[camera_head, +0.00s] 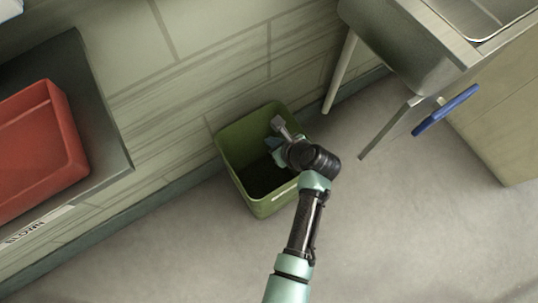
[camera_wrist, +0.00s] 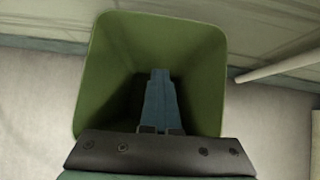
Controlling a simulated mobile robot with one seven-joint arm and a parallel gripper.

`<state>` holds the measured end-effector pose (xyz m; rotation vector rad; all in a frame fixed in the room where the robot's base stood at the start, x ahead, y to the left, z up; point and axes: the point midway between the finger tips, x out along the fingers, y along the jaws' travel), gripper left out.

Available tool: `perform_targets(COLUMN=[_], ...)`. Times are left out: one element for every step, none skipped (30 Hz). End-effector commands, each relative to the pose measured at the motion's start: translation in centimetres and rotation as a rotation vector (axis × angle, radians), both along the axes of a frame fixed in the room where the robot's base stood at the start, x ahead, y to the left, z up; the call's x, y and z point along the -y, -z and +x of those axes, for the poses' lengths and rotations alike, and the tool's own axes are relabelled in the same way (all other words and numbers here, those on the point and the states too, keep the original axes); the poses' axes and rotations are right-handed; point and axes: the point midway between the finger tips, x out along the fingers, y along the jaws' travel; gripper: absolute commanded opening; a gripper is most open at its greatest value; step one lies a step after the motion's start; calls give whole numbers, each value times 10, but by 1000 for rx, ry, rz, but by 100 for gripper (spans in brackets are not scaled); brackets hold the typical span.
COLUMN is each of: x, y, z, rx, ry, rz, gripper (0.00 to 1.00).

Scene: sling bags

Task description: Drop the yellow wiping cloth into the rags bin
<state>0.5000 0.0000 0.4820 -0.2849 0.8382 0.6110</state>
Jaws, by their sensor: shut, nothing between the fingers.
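A green open-topped bin (camera_head: 238,145) stands on the floor against the wall; it also fills the middle of the wrist view (camera_wrist: 120,45). I see no label on it, so I cannot tell from the frames that it is the rags bin. My gripper (camera_head: 272,144) is over the bin's opening, pointing down into it. In the wrist view its blue-grey fingers (camera_wrist: 160,76) are together with nothing between them. I see no yellow wiping cloth in either view. The bin's floor is dark and partly hidden by my gripper and wrist.
The grey floor at the lower right is clear.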

Motion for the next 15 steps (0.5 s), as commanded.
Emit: perform_targets(x=[0,0,0,0,0,0,0,0,0,0,0,0,0,0,0], y=[10,13,18,21,24,28,32,35,39,42,44,47,49,50,51], z=[0,0,0,0,0,0,0,-1,-1,-1,-1,0,0,0,0], rx=[0,-1,-1,-1,0,0,0,-1,-1,-1,-1,0,0,0,0], ry=[0,0,0,0,-1,-1,-1,0,0,1,1,1,1,1,0], rz=[0,-1,-1,-1,-1,-1,-1,-1,-1,0,0,0,-1,-1,0], gripper=[0,0,0,0,0,0,0,0,0,0,0,0,0,0,0])
